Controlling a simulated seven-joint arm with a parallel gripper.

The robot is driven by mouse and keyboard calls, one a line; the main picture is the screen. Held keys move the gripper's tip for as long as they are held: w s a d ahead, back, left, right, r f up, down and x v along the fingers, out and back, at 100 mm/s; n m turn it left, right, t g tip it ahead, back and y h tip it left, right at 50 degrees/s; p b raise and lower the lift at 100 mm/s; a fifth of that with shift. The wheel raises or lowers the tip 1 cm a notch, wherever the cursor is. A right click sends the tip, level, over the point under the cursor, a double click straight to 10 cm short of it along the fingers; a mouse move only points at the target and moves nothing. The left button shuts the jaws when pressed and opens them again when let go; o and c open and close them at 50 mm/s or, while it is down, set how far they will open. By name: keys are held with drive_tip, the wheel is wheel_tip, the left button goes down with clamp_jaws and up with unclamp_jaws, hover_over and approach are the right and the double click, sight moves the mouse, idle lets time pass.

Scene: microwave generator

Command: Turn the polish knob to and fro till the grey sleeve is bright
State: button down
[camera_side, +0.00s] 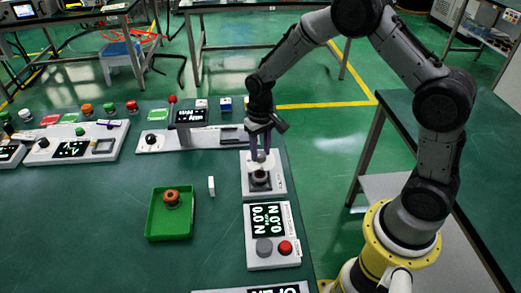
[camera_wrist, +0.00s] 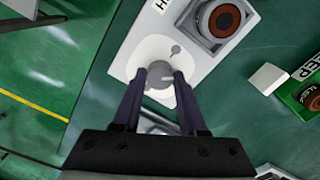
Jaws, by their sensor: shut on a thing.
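My gripper (camera_side: 261,157) points down over the white polishing unit (camera_side: 250,188) at the right edge of the bench. In the wrist view its two fingers (camera_wrist: 160,82) are shut on the grey polish knob (camera_wrist: 158,70), one on each side. The knob stands on a pale round patch with a small grey mark beside it. The same unit carries a square grey holder with a round dark grey sleeve (camera_wrist: 205,18) around a reddish-brown core. In the side view this sleeve (camera_side: 260,180) shows dark in front of the fingers; the knob is mostly hidden there.
A green tray (camera_side: 154,230) holding a brown ring part (camera_side: 171,197) stands to the left. A small white block (camera_side: 211,186) stands between tray and unit. A force display box (camera_side: 252,255) with grey and red knobs is in front. More units line the back.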

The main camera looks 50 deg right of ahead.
sight(261, 154)
drive_tip(key=shift+r+n, duration=0.1)
drive_tip(key=shift+n, duration=2.1)
drive_tip(key=shift+c, duration=2.2)
unclamp_jaws()
wheel_tip(261, 154, up, 14)
